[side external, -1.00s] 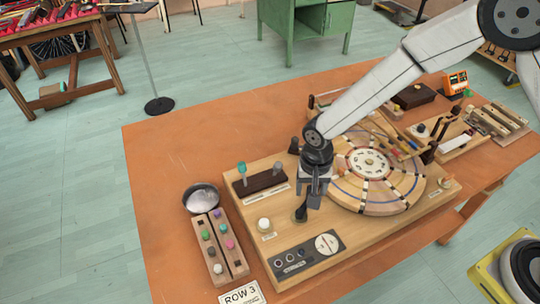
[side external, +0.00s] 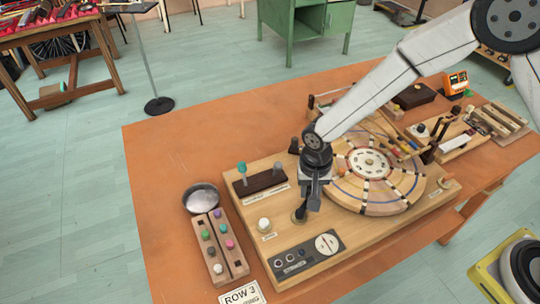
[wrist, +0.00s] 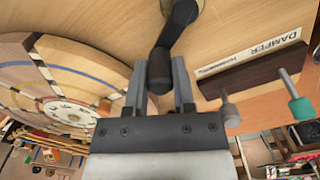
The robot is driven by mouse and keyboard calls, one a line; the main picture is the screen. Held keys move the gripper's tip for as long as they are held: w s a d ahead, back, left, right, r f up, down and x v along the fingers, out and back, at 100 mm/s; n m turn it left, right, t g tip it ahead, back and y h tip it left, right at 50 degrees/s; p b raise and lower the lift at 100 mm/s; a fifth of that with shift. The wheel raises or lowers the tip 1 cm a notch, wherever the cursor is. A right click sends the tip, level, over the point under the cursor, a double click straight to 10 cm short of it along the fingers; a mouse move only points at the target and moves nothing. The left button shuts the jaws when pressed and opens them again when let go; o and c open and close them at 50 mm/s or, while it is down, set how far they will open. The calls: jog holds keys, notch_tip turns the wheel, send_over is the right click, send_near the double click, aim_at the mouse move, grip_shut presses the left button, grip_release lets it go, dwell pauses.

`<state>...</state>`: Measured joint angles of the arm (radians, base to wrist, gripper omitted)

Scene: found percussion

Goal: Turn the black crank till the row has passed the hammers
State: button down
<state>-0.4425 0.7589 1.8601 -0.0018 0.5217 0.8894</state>
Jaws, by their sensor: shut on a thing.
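The black crank (side external: 300,214) stands on the wooden board, left of the round wooden wheel (side external: 350,199). In the wrist view the crank (wrist: 177,30) runs from its pivot at the top down to a rounded black handle between my fingers. My gripper (side external: 309,203) is shut on that handle; it also shows in the wrist view (wrist: 160,85). The wheel has pale segments, dark bars and a blue line around a white numbered hub (side external: 370,163). The hammers (side external: 410,147), thin sticks with coloured parts, reach over its far right side.
A dark damper block (side external: 262,184) with two upright pegs stands left of the crank. A white knob (side external: 264,224) and a dark panel (side external: 290,259) sit in front. A peg tray (side external: 218,250), metal bowl (side external: 201,192) and ROW 3 card (side external: 241,294) lie left.

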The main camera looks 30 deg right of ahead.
jog(key=shift+w, duration=0.1)
jog(key=n, duration=0.2)
jog(key=w+a+n, duration=0.1)
jog(key=n, duration=0.1)
jog(key=shift+w+a+n, duration=0.1)
jog(key=shift+a+n, duration=0.1)
jog(key=shift+n, duration=0.2)
jog(key=n, duration=0.1)
jog(key=a+n, duration=0.1)
jog(key=n, duration=0.2)
jog(key=shift+w+a, duration=0.3)
jog(key=shift+w, duration=0.05)
jog(key=n, duration=0.2)
jog(key=a+n, duration=0.1)
jog(key=n, duration=0.1)
jog(key=shift+a, duration=0.2)
jog(key=shift+s+a+n, duration=0.15)
jog(key=shift+a+n, duration=0.3)
jog(key=shift+n, duration=0.8)
jog(key=shift+s+a+n, duration=0.1)
jog(key=shift+a+n, duration=0.35)
jog(key=shift+n, duration=0.8)
jog(key=shift+c, duration=2.2)
grip_release()
